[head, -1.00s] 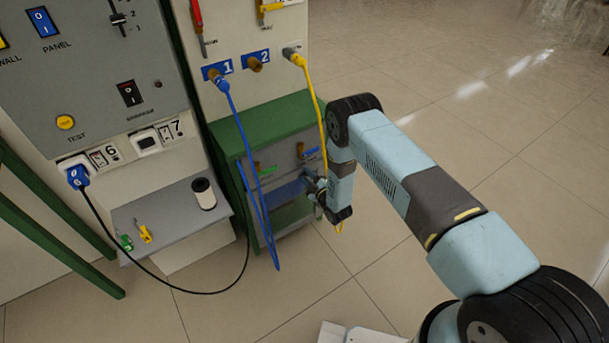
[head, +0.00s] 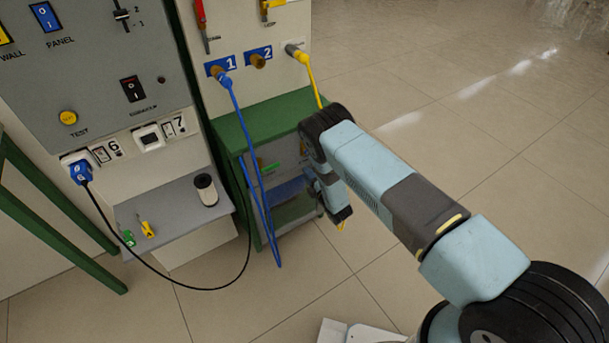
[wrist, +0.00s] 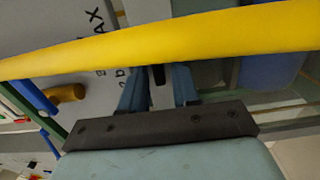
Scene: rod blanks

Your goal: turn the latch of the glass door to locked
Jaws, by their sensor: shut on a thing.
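The glass door (head: 292,214) closes the lower part of the green cabinet below sockets 1 and 2. A blue bin shows through it. In the wrist view, the blue fingers of my gripper (wrist: 159,90) stand on both sides of a narrow grey piece, which looks like the latch (wrist: 159,92), and are shut on it. The yellow cable crosses in front and hides the upper part of this grip. In the head view my own arm hides the fingers and the latch, so I cannot tell the latch's angle there.
The yellow cable (head: 309,75) hangs from its plug down behind my arm; it also crosses the wrist view (wrist: 200,32). A grey shelf (head: 175,215) holds a black-and-white cylinder (head: 206,190). The floor to the right is clear.

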